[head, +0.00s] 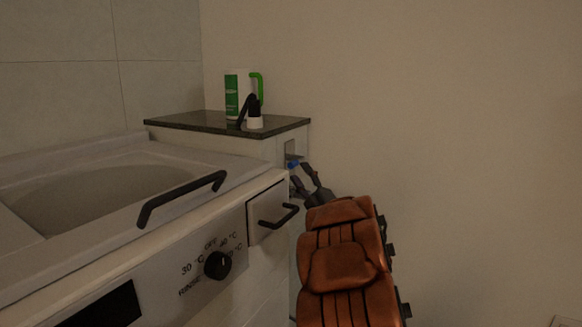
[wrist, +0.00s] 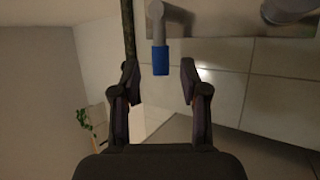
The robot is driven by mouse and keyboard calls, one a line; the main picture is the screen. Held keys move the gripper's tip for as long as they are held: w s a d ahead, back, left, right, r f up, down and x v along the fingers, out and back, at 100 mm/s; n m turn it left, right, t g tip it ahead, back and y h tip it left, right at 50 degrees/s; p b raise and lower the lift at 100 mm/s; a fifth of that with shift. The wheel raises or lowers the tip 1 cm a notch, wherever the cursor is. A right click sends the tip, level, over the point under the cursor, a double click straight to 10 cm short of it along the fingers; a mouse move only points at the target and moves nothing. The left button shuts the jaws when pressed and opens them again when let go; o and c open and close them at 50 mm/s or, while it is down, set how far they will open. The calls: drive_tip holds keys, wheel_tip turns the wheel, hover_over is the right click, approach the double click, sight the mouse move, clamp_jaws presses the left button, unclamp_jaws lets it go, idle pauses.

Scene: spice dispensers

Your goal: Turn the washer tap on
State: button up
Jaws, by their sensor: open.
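The washer tap shows a blue handle (wrist: 160,60) on a grey metal stem in the wrist view, between and just beyond my open fingers. In the head view the blue handle (head: 293,164) shows small beside the cabinet, behind the washer's right end. My gripper (wrist: 158,80) is open, with one finger on each side of the handle and nothing held. In the head view my gripper (head: 302,175) reaches toward the tap. From these views I cannot tell whether the fingers touch the handle.
The white washer (head: 120,262) with a dial (head: 217,265) and black handles stands at the left. A dark-topped cabinet (head: 185,121) behind it carries a green and white bottle (head: 232,95) and a black and white dispenser (head: 254,122). Bare wall is at the right.

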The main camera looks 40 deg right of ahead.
sight(294, 164)
drive_tip(key=shift+b+x, duration=0.55)
drive_tip(key=shift+x, duration=1.9)
clamp_jaws()
